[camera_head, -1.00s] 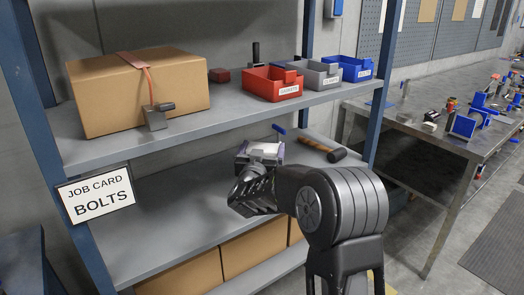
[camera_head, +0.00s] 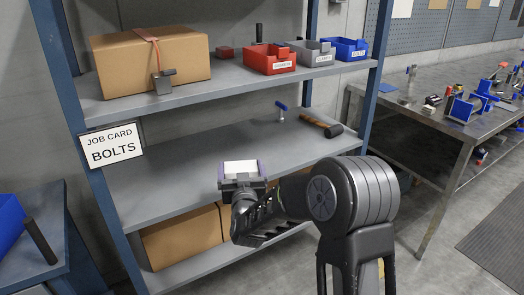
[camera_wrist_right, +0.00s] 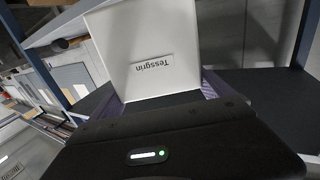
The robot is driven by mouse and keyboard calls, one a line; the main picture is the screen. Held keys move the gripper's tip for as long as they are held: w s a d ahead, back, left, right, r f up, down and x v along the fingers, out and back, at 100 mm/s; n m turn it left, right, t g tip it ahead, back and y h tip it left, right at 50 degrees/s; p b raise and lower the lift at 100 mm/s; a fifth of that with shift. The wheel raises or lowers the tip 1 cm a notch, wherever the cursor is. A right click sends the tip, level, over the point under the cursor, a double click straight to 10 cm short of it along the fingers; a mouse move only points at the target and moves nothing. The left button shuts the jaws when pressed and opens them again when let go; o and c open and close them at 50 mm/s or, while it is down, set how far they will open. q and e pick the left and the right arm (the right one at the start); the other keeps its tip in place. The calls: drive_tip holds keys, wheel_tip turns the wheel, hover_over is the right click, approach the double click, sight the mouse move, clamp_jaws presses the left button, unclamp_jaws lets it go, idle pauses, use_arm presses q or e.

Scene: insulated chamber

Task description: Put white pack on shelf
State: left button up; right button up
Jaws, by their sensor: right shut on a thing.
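The white pack (camera_head: 240,167) is a flat-sided white box held by my right gripper (camera_head: 241,178). In the right wrist view the white pack (camera_wrist_right: 150,48) stands between the purple-sided fingers (camera_wrist_right: 160,100), with a label reading "Tessgrin". My right gripper is shut on it. In the head view the pack appears in front of the middle shelf (camera_head: 160,178), near its front edge; the exact gap cannot be told. The upper shelf (camera_head: 225,83) is above and behind the pack. My left gripper is not in view.
The upper shelf holds a cardboard box (camera_head: 150,62) and red (camera_head: 268,59), grey (camera_head: 312,53) and blue (camera_head: 345,48) bins. A hammer (camera_head: 322,125) and a blue-handled tool (camera_head: 281,110) lie at the middle shelf's right. Its left and centre are bare. A job card (camera_head: 112,145) hangs left.

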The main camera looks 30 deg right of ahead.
drive_tip(key=s+a+f+n+y, duration=0.2)
drive_tip(key=a+f+y, duration=0.1)
drive_tip(key=a, duration=0.5)
drive_tip(key=s+a+f+n+t+y, duration=0.1)
drive_tip(key=s+a+f+n+y, duration=0.1)
drive_tip(key=a+f, duration=0.4)
drive_tip(key=a+n+y, duration=0.1)
drive_tip(key=a+y, duration=0.1)
drive_tip(key=shift+s+a+f+t+y, duration=0.25)
drive_tip(key=shift+s+a+t+y, duration=0.05)
drive_tip(key=shift+s+a, duration=0.1)
